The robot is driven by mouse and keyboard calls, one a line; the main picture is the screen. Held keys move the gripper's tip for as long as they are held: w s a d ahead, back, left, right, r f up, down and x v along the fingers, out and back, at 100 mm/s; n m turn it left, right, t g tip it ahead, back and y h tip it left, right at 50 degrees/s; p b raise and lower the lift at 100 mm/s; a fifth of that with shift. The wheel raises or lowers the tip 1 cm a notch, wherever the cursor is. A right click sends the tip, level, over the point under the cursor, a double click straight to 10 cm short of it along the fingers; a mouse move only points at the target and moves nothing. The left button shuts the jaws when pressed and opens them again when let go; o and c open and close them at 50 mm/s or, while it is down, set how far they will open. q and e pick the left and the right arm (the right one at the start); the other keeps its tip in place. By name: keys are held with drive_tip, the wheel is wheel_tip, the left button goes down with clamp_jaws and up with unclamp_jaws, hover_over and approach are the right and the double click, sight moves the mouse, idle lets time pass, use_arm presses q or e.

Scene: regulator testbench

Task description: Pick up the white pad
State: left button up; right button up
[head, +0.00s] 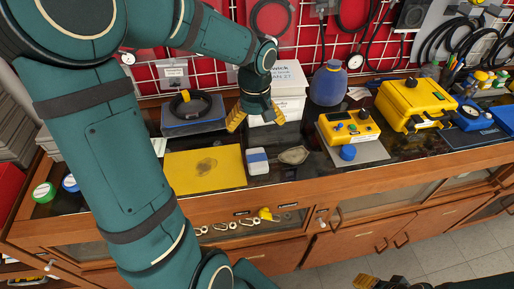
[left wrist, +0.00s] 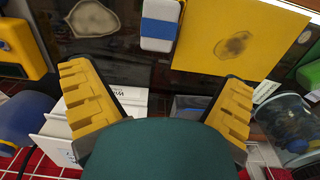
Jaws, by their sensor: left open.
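A small white pad with a blue band (head: 257,160) lies on the dark bench top, just right of a stained yellow sheet (head: 185,172). It also shows at the top of the left wrist view (left wrist: 160,25). My left gripper (head: 256,118) is open and empty, behind the pad and in front of the white box, apart from the pad. In the left wrist view its yellow fingers (left wrist: 157,78) are spread wide. Part of what seems to be my right gripper (head: 382,283) shows at the bottom edge; its fingers are mostly cut off.
A grey irregular patch (head: 293,156) lies right of the pad. Behind stand a white box (head: 288,82), a blue jug (head: 328,84) and a black coil on a grey case (head: 193,124). A yellow instrument (head: 348,128) and yellow case (head: 412,102) are to the right.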

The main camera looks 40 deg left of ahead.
sight(257, 158)
use_arm(q)
wheel_tip(257, 158, down, 8)
drive_tip(key=shift+f+b, duration=0.2)
drive_tip(key=shift+b, duration=0.9)
drive_tip(key=f+b, duration=0.1)
drive_tip(key=f, duration=0.4)
drive_tip(key=shift+d+f+b, duration=0.1)
drive_tip(key=shift+d+b, duration=0.1)
drive_tip(key=shift+b, duration=0.2)
drive_tip(key=c, duration=1.3)
